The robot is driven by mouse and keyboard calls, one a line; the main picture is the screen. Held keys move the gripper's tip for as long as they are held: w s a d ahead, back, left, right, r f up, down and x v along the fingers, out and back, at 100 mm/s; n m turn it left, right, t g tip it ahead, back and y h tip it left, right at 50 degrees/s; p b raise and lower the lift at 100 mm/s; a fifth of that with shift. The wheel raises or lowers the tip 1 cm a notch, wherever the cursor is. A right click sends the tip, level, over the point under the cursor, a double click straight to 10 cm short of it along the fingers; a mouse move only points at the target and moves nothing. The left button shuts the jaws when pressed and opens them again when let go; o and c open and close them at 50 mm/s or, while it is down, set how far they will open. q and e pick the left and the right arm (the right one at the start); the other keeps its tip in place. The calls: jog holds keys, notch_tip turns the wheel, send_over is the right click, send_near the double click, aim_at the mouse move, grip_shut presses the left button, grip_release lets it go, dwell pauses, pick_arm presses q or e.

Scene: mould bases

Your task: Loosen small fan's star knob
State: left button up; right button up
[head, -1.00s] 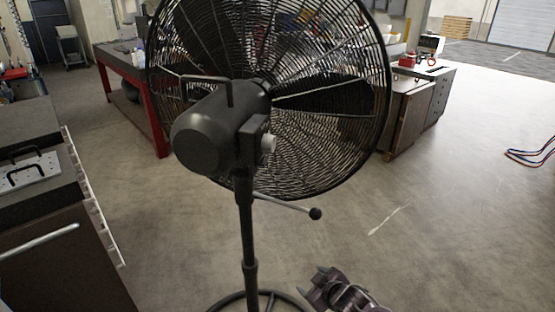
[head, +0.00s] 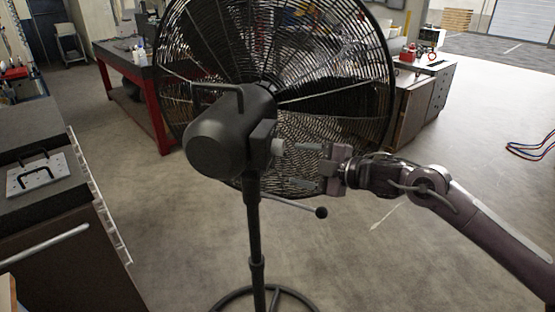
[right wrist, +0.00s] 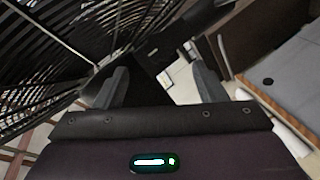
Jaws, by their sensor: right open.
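The black pedestal fan stands before me with its motor housing (head: 218,140) towards me and its round wire cage (head: 330,40) behind. A small pale knob (head: 278,146) sticks out from the right side of the control box on the housing. I cannot make out whether it is star-shaped. My right gripper (head: 303,166) is open and empty, pointing left, its upper finger close to the right of the knob and its lower finger below knob height. In the right wrist view, both spread fingers (right wrist: 160,80) show with dark fan parts beyond. My left gripper is out of view.
A rod with a black ball end (head: 321,212) reaches right from the fan pole (head: 256,235), below my right gripper. A dark cabinet (head: 40,225) stands at the left, a red-legged table (head: 155,110) behind.

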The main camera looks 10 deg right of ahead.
jog(key=p+x, duration=0.3)
jog(key=x, duration=0.4)
jog(key=shift+w+a, duration=0.2)
jog(key=shift+w, duration=0.05)
jog(key=shift+c, duration=0.5)
